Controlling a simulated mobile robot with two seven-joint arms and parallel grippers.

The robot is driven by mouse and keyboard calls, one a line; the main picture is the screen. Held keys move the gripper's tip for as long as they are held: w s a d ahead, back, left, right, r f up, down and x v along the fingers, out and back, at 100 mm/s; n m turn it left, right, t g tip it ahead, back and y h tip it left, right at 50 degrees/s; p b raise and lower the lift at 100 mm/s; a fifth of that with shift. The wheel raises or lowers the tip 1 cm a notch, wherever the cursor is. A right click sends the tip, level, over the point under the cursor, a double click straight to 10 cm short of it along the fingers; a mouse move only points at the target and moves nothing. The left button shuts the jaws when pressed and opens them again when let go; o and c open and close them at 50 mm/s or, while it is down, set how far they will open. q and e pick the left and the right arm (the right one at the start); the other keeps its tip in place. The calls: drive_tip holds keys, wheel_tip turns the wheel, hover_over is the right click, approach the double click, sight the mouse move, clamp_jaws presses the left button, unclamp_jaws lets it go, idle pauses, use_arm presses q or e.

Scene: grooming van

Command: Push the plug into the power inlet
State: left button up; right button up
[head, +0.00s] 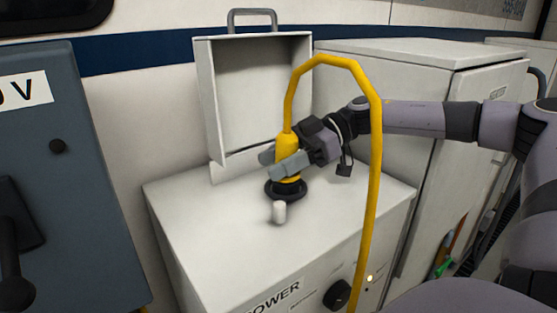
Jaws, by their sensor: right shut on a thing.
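The yellow plug (287,147) stands upright over the black round power inlet (286,191) on top of the white power cabinet (210,205). My right gripper (283,163) is shut on the plug from the right side. The plug's lower end meets or hovers just above the inlet; the gripper fingers partly hide it, so I cannot tell how deep it sits. A yellow cable (372,160) loops up from the plug and hangs down in front of the cabinet. My left gripper is not in view.
An open white lid (205,95) with a handle stands behind the inlet. A small white peg (279,212) is just in front of it. A dark blue-grey cabinet (85,170) is at left, a white cabinet (440,60) at right. The cabinet top's left side is clear.

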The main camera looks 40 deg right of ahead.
drive_tip(key=shift+f, duration=0.3)
drive_tip(key=o, duration=1.3)
wheel_tip(320, 180, up, 20)
drive_tip(key=shift+p, duration=0.45)
